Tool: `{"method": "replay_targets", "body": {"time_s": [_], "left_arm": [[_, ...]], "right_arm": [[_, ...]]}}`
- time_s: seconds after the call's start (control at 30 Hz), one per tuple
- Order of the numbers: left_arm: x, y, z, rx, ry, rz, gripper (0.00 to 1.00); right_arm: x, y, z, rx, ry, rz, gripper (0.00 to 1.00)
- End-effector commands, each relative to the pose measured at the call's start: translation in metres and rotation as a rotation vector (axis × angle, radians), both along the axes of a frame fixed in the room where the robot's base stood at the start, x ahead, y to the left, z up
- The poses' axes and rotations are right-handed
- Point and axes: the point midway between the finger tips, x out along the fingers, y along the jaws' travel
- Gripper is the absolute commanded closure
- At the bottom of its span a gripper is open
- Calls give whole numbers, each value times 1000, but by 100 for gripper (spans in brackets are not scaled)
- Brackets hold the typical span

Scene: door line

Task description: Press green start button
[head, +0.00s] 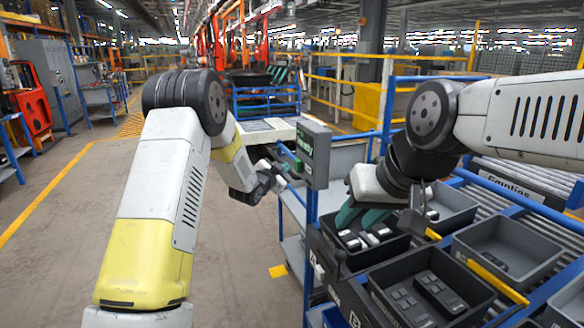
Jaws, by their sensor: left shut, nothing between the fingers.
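A grey-green control box (314,154) stands on a blue post in the middle of the head view, with a small light label on its left face. I cannot make out the green start button; it may be hidden by my gripper or too small to tell. My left gripper (283,168) is shut and empty, just left of the box's lower part. I cannot tell whether its tips touch the box. My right gripper (361,219) hangs with its teal fingers apart over a dark bin, right of and below the box.
Dark bins with small grey parts (430,290) stand on a blue-framed roller rack at the right, one carrying a yellow strip. A white-topped bench (268,131) is behind the box. The floor (60,270) at the left is clear. A grey cabinet stands far left.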

Motion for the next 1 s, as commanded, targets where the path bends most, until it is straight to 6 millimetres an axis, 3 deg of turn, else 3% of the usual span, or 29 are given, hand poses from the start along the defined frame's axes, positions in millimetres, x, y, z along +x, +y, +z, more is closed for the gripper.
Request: {"method": "replay_targets", "body": {"time_s": [1.0], "left_arm": [[3, -8, 0, 0, 0, 0, 100]], "right_arm": [[0, 0, 0, 0, 0, 0, 64]]}}
